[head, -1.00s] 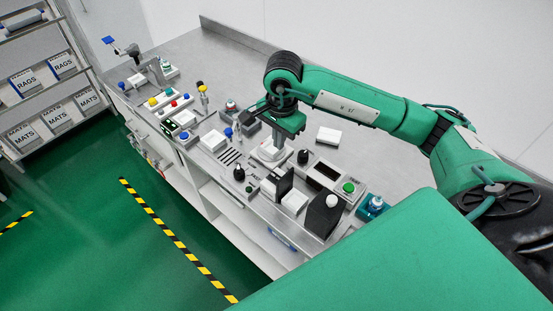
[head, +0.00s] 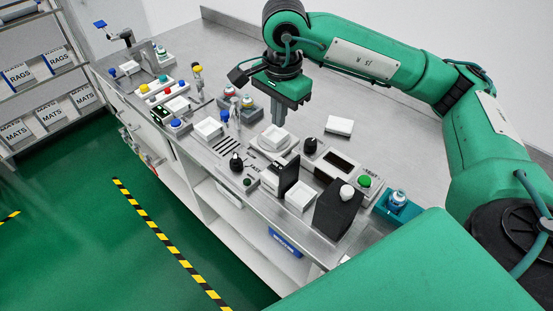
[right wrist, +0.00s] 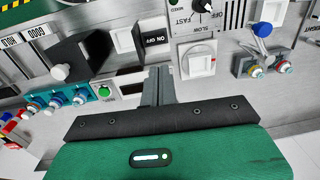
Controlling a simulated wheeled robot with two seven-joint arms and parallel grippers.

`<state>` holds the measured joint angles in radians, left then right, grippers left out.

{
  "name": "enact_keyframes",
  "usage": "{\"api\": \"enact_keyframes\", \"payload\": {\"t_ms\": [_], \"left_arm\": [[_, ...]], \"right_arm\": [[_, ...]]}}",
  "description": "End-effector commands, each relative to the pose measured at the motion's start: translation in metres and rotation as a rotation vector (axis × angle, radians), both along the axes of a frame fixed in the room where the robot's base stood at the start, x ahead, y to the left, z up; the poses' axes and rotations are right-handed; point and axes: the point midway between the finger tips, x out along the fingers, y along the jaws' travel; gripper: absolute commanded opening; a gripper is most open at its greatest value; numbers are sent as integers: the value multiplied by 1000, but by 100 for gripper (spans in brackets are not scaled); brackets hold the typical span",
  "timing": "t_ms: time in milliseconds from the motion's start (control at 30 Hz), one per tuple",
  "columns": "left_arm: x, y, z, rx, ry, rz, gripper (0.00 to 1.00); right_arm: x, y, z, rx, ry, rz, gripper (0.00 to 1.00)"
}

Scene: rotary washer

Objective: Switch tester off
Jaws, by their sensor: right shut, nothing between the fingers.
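My right gripper (head: 278,122) is shut and empty, pointing down above the bench, over or near a white square part on a grey base (head: 274,140). In the right wrist view its fingers (right wrist: 158,75) are together, beside that white part (right wrist: 197,60). A black ON/OFF panel (right wrist: 155,40) lies just beyond the fingertips; it seems to be the upright black panel (head: 286,172) in the head view. A panel with a dark window (head: 337,163), black knob (head: 310,145) and green button (head: 364,181) stands to the right. My left gripper is not in view.
A black box with a white ball (head: 335,210) and a teal tray (head: 380,209) stand at the bench's near right. A SLOW/FAST dial (right wrist: 205,7) shows in the right wrist view. Several buttons and boxes crowd the left. The bench's back strip (head: 225,50) is clear.

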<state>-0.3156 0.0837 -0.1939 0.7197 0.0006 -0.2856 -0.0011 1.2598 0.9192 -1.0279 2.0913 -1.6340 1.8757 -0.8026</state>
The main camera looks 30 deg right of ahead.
Motion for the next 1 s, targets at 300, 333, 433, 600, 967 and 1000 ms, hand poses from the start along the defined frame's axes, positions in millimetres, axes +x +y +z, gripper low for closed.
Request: {"api": "enact_keyframes", "payload": {"t_ms": [300,333,433,600,967,1000], "left_arm": [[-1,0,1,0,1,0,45],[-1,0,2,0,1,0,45],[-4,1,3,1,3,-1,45],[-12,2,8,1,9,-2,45],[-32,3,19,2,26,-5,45],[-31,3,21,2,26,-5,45]], "right_arm": [[0,0,-3,-1,2,-1,0],[0,0,-5,0,3,-1,0],[1,0,-16,0,3,-1,0],[1,0,-50,-1,7,0,0],[5,2,-119,0,4,-1,0],[6,2,-123,0,4,-1,0]]}}
